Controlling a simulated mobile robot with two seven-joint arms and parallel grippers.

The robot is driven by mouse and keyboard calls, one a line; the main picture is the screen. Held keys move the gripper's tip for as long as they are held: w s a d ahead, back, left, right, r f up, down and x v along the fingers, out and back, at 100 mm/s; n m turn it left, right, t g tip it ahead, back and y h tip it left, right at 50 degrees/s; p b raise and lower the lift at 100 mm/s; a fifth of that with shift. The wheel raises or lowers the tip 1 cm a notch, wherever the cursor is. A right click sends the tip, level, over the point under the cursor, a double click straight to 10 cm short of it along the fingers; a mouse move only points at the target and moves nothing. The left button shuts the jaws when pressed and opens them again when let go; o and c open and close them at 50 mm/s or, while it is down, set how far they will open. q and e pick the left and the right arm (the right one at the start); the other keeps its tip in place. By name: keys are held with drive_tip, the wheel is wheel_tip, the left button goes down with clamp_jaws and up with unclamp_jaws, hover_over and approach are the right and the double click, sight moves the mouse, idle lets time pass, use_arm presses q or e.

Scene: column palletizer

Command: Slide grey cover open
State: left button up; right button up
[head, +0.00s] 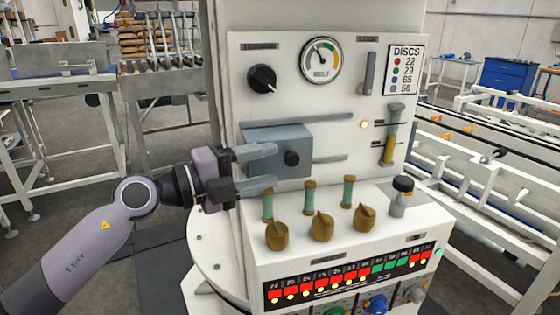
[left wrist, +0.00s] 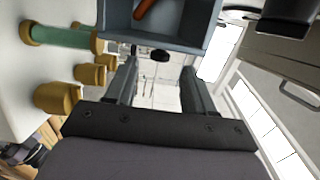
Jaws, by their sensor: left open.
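The grey cover (head: 262,136) is a box-shaped piece on the white panel, between two horizontal rail slots. A black knob (head: 292,158) sticks out of its front. My left gripper (head: 274,166) is open in front of the cover, one finger above the other, with the knob just beyond the fingertips. In the left wrist view the cover (left wrist: 118,14) is at the top, with an orange-brown piece visible inside it. The knob (left wrist: 160,55) shows between the two open fingers; I cannot tell whether they touch it. My right gripper is not in view.
Below the cover, a ledge carries several green-and-brass posts (head: 308,198) and brass knobs (head: 322,226), close under my left gripper. A black dial (head: 262,78) and a round gauge (head: 321,59) sit above. The rail slots (head: 335,158) run clear to the cover's right.

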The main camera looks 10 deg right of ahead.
sight(288, 159)
use_arm(q)
drive_tip(key=shift+x, duration=1.85)
drive_tip(key=shift+c, duration=0.4)
clamp_jaws()
drive_tip(key=shift+d+r+p, duration=0.2)
drive_tip(key=shift+d+p, duration=0.25)
drive_tip(key=s+p+x, duration=0.2)
drive_tip(key=x, duration=0.7)
drive_tip(key=shift+d, duration=0.35)
drive_tip(key=shift+f, duration=0.15)
drive_tip(key=shift+o, duration=0.4)
unclamp_jaws()
